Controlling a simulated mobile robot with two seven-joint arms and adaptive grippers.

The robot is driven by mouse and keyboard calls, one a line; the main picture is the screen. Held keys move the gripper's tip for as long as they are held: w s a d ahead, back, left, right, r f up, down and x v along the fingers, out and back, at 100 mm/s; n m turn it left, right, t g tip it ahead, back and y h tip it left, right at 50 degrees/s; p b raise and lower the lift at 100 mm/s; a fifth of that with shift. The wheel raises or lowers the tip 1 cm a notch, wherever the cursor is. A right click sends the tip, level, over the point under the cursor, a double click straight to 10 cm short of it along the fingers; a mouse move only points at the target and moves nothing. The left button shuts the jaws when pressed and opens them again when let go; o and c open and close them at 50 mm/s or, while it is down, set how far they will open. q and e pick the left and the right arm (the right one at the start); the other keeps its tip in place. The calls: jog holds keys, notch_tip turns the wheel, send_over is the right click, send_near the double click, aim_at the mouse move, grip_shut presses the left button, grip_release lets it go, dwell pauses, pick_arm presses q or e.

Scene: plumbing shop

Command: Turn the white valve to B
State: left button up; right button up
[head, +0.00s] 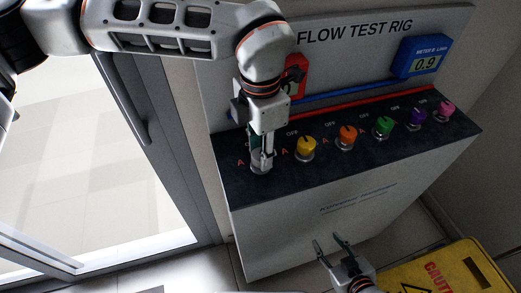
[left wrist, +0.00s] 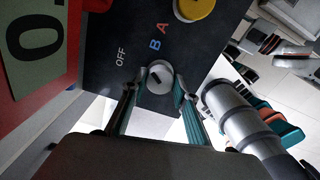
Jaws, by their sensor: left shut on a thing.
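The white valve (left wrist: 160,77) is a round knob with a dark mark on its face, at the left end of the rig's dark panel. The mark lies toward the upper left of the knob in the left wrist view; its exact setting is hard to tell. A blue B (left wrist: 155,44) is above the knob there, and OFF (left wrist: 121,58) is to its upper left. My left gripper (head: 262,164) points down and is shut on the knob, one finger on each side. In the head view the gripper mostly hides the knob. My right gripper (head: 331,244) is open and empty, low in front of the rig.
Yellow (head: 306,146), orange (head: 347,134), green (head: 382,126), purple (head: 416,114) and pink (head: 445,108) valves continue rightward. A red meter (head: 299,72) is partly hidden by my arm. The blue meter (head: 422,57) reads 0.9. A yellow caution sign (head: 436,274) stands at lower right.

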pick_arm(q)
jog(key=m, duration=0.4)
jog(key=shift+m, duration=0.4)
dwell(0.4)
jog(key=o, duration=1.1)
jog(key=shift+r, duration=0.1)
notch_tip(320, 180, up, 12)
